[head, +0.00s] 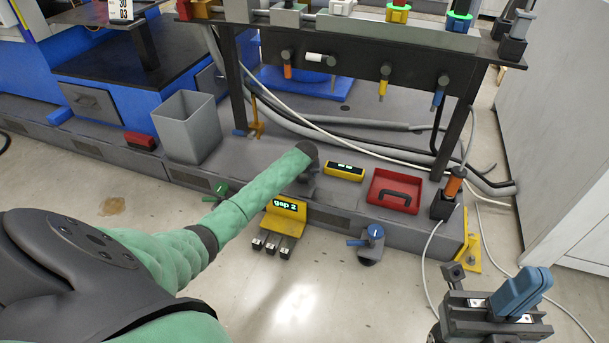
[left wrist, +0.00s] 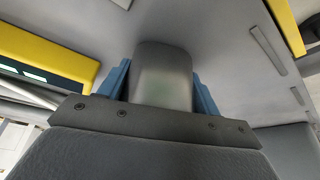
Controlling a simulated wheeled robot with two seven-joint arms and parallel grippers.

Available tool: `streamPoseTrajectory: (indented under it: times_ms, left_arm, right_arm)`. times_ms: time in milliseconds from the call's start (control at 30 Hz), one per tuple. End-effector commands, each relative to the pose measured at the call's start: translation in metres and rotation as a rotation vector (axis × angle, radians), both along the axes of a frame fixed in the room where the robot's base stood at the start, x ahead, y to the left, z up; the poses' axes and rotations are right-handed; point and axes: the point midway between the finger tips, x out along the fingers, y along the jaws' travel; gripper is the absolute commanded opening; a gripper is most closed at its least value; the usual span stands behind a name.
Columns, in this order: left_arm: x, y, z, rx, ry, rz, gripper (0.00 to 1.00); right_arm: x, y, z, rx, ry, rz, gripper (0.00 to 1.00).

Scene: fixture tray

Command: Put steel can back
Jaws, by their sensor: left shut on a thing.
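The steel can (left wrist: 162,75) shows in the left wrist view as a smooth grey rounded body. My left gripper (left wrist: 163,88) is shut on it, with one blue finger on each side. In the head view my green left arm reaches from the lower left to the grey base ledge, and its dark wrist end is beside the yellow box. The fingers and the can are hidden there. The yellow "gap 2" sign (head: 285,208) stands at the ledge's front, below the wrist. My right gripper (head: 520,293), with blue fingers, is at the lower right; its opening is unclear.
The yellow box (head: 345,171) and a red tray (head: 375,190) sit on the ledge right of my left wrist. A grey bin (head: 187,125) stands to its left. A dark rack (head: 340,65) with hanging tools rises behind. Cables lie at the back and right.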

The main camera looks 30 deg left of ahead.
Motion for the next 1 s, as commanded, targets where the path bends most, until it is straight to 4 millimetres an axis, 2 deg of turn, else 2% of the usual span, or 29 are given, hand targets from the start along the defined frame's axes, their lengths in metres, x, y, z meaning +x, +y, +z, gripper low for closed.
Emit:
streamPoseTrajectory:
  times_ms: [100, 133, 200, 233, 567, 767, 1000]
  left_arm:
    - [0.0, 0.0, -0.002, -0.001, 0.001, 0.0, 0.32]
    - [0.0, 0.0, -0.003, -0.001, 0.001, 0.0, 0.69]
    - [0.0, 0.0, -0.003, -0.001, 0.001, 0.0, 0.83]
    - [0.0, 0.0, -0.003, -0.001, 0.001, 0.0, 0.85]
    - [0.0, 0.0, -0.001, 0.0, 0.0, 0.0, 0.85]
    - [-0.007, -0.006, 0.025, 0.0, 0.0, -0.001, 0.85]
    - [-0.022, -0.016, 0.068, 0.0, 0.0, -0.001, 0.85]
  right_arm:
    - [0.0, 0.0, 0.002, 0.002, -0.002, 0.001, 0.0]
    - [-0.001, -0.001, 0.001, 0.004, -0.003, 0.001, 0.0]
    - [-0.001, -0.001, 0.001, 0.004, -0.004, 0.001, 0.0]
    - [-0.001, -0.001, 0.001, 0.004, -0.004, 0.001, 0.0]
    - [-0.001, 0.0, 0.0, 0.005, -0.006, 0.001, 0.0]
    - [0.0, -0.002, 0.013, 0.015, -0.007, 0.006, 0.0]
    - [-0.002, -0.007, 0.034, 0.048, -0.017, 0.017, 0.0]
